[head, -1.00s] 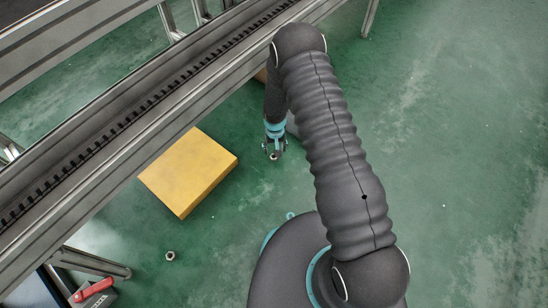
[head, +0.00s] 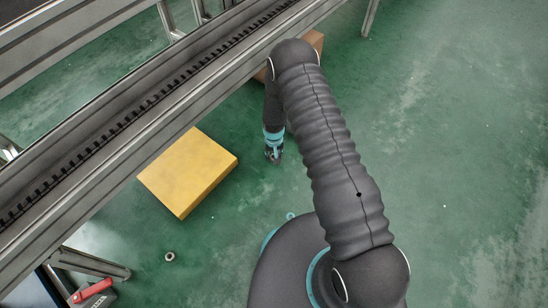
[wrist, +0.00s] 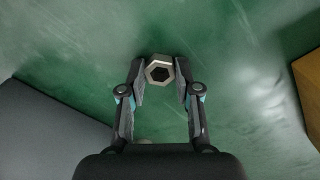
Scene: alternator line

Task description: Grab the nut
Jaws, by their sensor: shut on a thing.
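A grey metal hex nut (wrist: 160,70) with a dark hole sits between the fingertips of my gripper (wrist: 161,80) in the wrist view. The fingers are shut on it from both sides. In the head view my gripper (head: 273,157) points down beside the yellow box, low over the green floor. The held nut is too small to make out there. Another nut (head: 170,256) lies alone on the floor at the lower left.
A yellow box (head: 190,172) stands left of my gripper. A metal conveyor frame (head: 130,130) runs diagonally across the upper left. A brown box (head: 316,40) is partly hidden behind my arm. A red-handled thing (head: 93,290) is at lower left. Floor at right is clear.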

